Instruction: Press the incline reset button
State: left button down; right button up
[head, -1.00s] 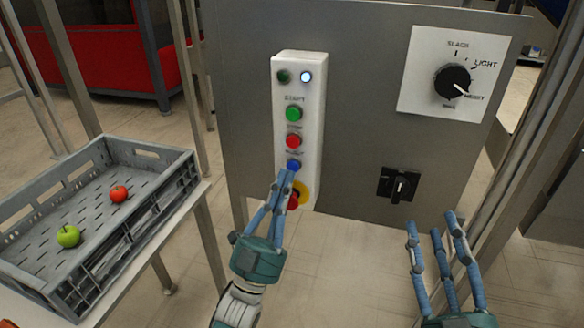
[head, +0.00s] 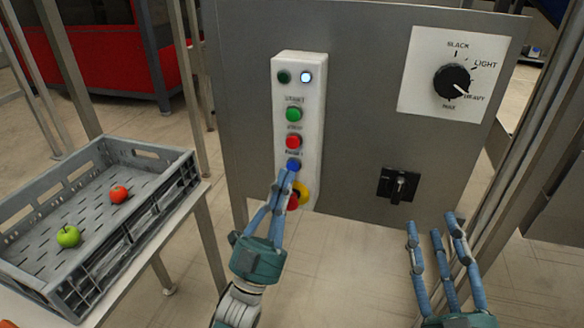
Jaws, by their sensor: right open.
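The white control box (head: 312,135) is mounted on a grey panel. It has a green button (head: 293,114), a red button (head: 293,141) and a blue button (head: 293,165), with small labels above each; the blue one's label seems to read reset. My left gripper (head: 284,178) has its fingers together, with the tips just below the blue button. I cannot tell whether they touch it. The fingers partly cover a red and yellow emergency stop (head: 301,192). My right gripper (head: 438,228) is open and empty at the lower right, away from the box.
A dial (head: 452,82) on a white plate and a black rotary switch (head: 398,185) are on the grey panel (head: 365,100). A grey crate (head: 150,228) with a green apple (head: 68,236) and a red apple (head: 118,194) stands at left. Metal posts flank the panel.

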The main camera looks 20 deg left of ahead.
pick_arm(q)
jog(key=shift+w, duration=0.45)
jog(key=shift+w, duration=0.3)
pick_arm(e)
jog(key=shift+s+r, duration=0.1)
jog(key=shift+r, duration=0.15)
dwell(0.3)
jog(key=shift+r+t, duration=0.25)
jog(key=shift+t, duration=0.05)
pick_arm(q)
jog(key=shift+s+p, duration=0.3)
jog(key=shift+s, duration=0.45)
pick_arm(e)
jog(key=f, duration=0.1)
jog(key=f+g, duration=0.1)
jog(key=f, duration=0.1)
jog(key=f+g, duration=0.1)
jog(key=shift+w+d+f, duration=0.15)
jog(key=shift+w+f, duration=0.1)
jog(key=shift+w, duration=0.15)
